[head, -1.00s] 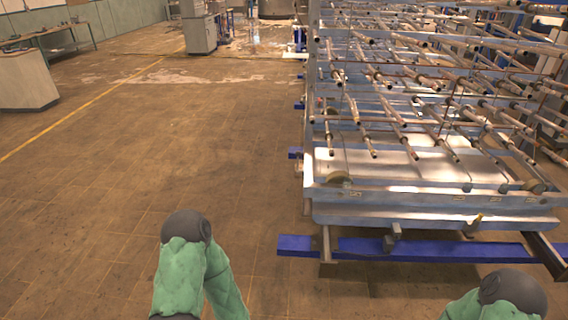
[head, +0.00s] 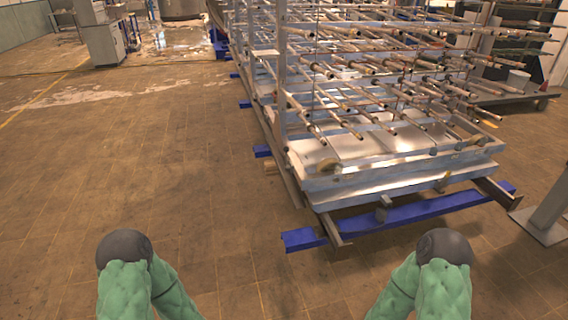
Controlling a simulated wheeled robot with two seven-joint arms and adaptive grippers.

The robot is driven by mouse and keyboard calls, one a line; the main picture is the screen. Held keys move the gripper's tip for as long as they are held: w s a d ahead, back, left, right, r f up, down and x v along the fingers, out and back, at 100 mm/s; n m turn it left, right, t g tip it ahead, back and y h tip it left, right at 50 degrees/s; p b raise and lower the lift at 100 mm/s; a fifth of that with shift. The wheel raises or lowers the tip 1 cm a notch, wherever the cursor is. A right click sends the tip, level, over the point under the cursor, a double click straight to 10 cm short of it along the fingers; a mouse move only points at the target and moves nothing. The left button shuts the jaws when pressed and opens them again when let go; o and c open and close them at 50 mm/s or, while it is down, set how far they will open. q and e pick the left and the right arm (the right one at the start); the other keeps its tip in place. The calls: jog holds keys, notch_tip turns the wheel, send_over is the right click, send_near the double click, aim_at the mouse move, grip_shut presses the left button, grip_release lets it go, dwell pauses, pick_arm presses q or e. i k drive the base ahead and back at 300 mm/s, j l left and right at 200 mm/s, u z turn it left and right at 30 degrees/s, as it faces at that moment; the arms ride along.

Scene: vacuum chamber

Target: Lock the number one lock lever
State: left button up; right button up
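A large metal rack (head: 400,180) with several rows of horizontal rods stands ahead and to the right, on a blue base beam (head: 400,216). I cannot make out which part is the number one lock lever. My two green-sleeved arms come in at the bottom of the head view, one left and one right, well short of the rack. Both grippers are outside the picture.
Open tiled floor (head: 130,170) lies to the left and in front of the rack. A grey cabinet (head: 103,42) stands at the back left. A grey post with a flat foot (head: 545,220) stands at the right edge. Blue feet stick out along the rack's left side.

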aim_at(286, 149)
jog(key=i+j, duration=0.3)
jog(key=i, duration=0.25)
jog(key=i+j+z, duration=0.1)
jog(key=i+j, duration=0.15)
jog(key=i, duration=0.3)
jog(key=i+j, duration=0.35)
jog(key=i, duration=0.2)
jog(key=i+j, duration=0.3)
jog(key=i, duration=0.25)
jog(key=z, duration=0.05)
